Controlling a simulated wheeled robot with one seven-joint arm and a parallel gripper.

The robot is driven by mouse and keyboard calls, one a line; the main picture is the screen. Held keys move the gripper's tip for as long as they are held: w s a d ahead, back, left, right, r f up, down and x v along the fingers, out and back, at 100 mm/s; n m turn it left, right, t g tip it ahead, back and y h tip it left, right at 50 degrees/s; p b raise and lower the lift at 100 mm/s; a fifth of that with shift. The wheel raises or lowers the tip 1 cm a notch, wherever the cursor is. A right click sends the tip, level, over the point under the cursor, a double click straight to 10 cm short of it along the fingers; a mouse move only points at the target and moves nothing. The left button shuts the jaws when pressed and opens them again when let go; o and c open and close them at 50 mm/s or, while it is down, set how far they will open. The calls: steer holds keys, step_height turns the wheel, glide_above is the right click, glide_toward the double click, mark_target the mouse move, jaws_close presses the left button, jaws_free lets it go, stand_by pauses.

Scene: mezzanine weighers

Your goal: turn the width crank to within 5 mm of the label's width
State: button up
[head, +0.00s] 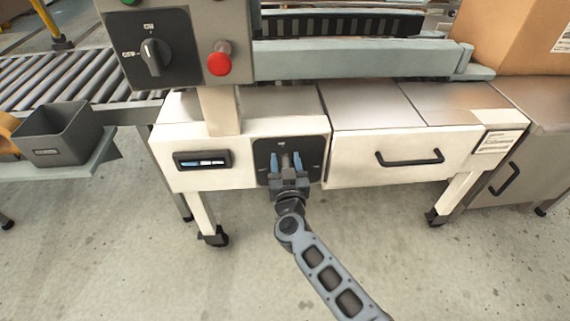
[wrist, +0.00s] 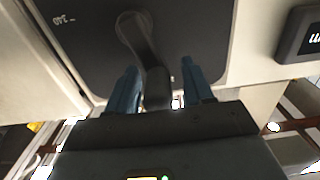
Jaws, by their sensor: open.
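A dark square panel (head: 318,150) is set in the white front of the machine, with small white lettering I cannot read. A grey crank handle (head: 285,160) stands on it. In the wrist view the crank is a dark lever (wrist: 139,38) on the dark panel (wrist: 90,45). My gripper (head: 286,163) is at the panel, its blue fingertips on either side of the handle. In the wrist view my gripper (wrist: 156,88) is open, with the lever's lower end between its fingers. I cannot tell whether either finger touches it. No label with a readable width shows.
A small display (head: 202,160) sits left of the panel; its reading is illegible, and it shows partly in the wrist view (wrist: 302,35). A box with a rotary knob (head: 155,57) and red button (head: 219,60) stands above. A drawer handle (head: 410,159) is to the right.

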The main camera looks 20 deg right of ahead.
steer(key=shift+w, duration=0.1)
steer(key=shift+d, duration=0.1)
steer(key=shift+c, duration=0.4)
jaws_close()
